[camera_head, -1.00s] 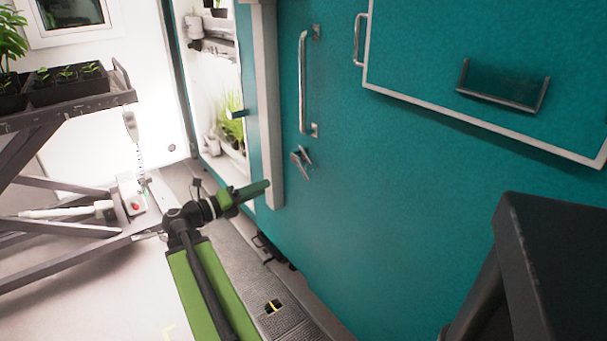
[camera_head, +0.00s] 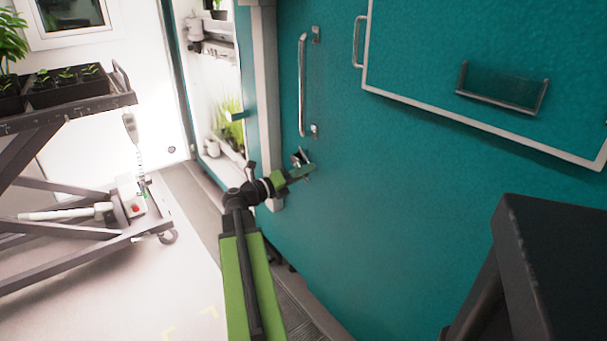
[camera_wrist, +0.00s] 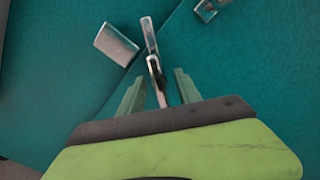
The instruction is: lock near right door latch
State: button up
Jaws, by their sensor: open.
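The metal door latch (camera_head: 299,155) sits on the teal door below the long vertical handle, partly hidden by my gripper (camera_head: 302,172). In the wrist view, the latch lever (camera_wrist: 149,36) points up the picture, and its lower part runs down between the two green fingers of my gripper (camera_wrist: 160,76). My gripper is open, with a finger on each side of the lever and gaps visible. A flat metal latch piece (camera_wrist: 116,45) lies left of the lever. Whether a finger touches the lever, I cannot tell.
The vertical door handle (camera_head: 302,85) is above the latch; a metal fitting (camera_wrist: 207,9) shows at the wrist view's top right. A chamber with plants (camera_head: 228,105) stands open at left. A cart with seedling trays (camera_head: 68,90) is further left. Floor (camera_head: 185,290) is clear between.

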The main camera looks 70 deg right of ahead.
grip_shut()
dwell(1.4)
